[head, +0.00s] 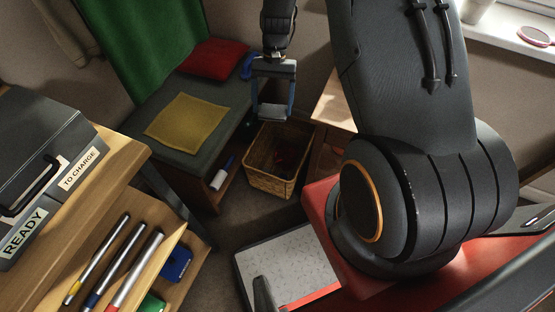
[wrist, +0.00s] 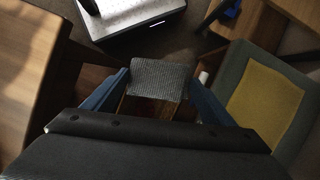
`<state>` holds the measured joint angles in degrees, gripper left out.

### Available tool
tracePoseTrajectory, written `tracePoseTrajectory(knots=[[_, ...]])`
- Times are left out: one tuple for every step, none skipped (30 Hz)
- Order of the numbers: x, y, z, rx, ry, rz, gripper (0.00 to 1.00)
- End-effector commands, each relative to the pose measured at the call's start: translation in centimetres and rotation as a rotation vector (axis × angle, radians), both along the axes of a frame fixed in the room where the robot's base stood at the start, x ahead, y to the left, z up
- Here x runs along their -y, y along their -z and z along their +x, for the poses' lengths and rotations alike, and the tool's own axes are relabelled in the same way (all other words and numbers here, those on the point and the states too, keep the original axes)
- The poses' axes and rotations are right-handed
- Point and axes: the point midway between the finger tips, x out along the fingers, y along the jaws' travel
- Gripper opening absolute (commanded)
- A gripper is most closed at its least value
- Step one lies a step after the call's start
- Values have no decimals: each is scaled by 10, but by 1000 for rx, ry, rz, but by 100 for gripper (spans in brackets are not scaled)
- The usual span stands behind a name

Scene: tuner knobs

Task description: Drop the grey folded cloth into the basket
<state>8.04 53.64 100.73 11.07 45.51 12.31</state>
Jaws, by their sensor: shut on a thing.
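The grey folded cloth (head: 272,111) is held between the blue-sided fingers of my gripper (head: 272,104) in the head view. The cloth also shows in the wrist view (wrist: 158,78), gripped between the two fingertips. The woven wicker basket (head: 268,183) stands on the floor, just below the gripper in the head picture. In the wrist view a strip of the basket (wrist: 150,106) shows behind the cloth, and the cloth hides part of it. Something dark reddish lies inside the basket and is hard to make out.
A dark bench (head: 220,94) with a yellow cloth (head: 186,122) and a red cushion (head: 215,59) stands left of the basket. A wooden cabinet (head: 332,104) is close on its right.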

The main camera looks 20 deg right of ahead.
Motion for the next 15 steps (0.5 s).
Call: tracePoseTrajectory(knots=[[3,17,6,0,38,1,54],[5,23,8,1,59,1,54],[8,30,11,2,89,0,54],[10,36,14,3,113,1,54],[11,42,17,4,135,1,54],[14,50,20,4,164,1,54],[16,55,23,5,188,1,54],[18,61,25,5,211,1,54],[21,69,28,5,240,2,54],[23,75,31,4,264,2,54],[24,81,33,5,286,2,54],[27,89,36,4,316,2,54],[30,95,39,4,339,2,54],[32,100,41,4,361,3,54],[34,108,45,4,391,3,54]])
